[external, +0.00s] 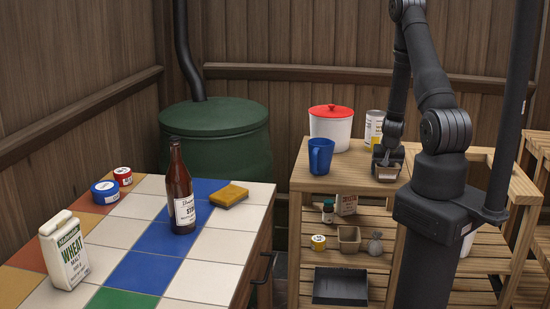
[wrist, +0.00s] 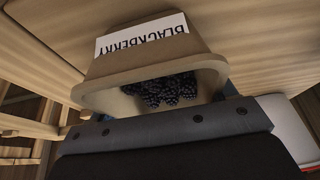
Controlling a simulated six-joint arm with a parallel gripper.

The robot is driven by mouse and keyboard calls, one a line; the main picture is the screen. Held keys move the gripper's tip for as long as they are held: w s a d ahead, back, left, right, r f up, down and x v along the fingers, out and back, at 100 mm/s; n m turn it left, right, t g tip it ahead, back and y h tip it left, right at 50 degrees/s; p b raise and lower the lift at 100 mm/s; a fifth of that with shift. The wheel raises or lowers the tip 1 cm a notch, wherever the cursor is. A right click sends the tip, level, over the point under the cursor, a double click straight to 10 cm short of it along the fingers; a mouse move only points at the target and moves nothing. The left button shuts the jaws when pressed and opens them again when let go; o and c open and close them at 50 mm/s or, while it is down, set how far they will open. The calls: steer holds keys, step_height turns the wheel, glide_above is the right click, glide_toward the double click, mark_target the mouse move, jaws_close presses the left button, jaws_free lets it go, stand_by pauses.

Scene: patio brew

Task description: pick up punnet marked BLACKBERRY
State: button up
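The tan punnet marked BLACKBERRY (wrist: 150,62) fills the upper middle of the wrist view, its white label reading upside down. Dark blackberries (wrist: 165,90) show inside it. In the external view the small punnet (external: 387,174) is at the wooden bench top, right under my gripper (external: 388,157). In the wrist view the grey gripper body (wrist: 165,128) is right against the near side of the punnet. The fingertips are hidden, so I cannot tell whether they are closed on its rim.
A blue mug (external: 320,156), a white pot with red lid (external: 331,128) and a can (external: 374,127) stand left of my gripper. Another punnet (external: 349,239), jars and a dark tray (external: 340,286) are on lower shelves. A tiled counter with a brown bottle (external: 178,190) is at left.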

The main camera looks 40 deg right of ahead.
steer(key=shift+c, duration=1)
steer(key=shift+r, duration=0.1)
steer(key=shift+r, duration=2.2)
steer(key=s+d+r, duration=0.2)
steer(key=s, duration=0.1)
steer(key=s+d+r, duration=0.2)
steer(key=s, duration=0.1)
steer(key=s+d+r, duration=0.2)
steer(key=s+r, duration=0.1)
steer(key=s, duration=0.1)
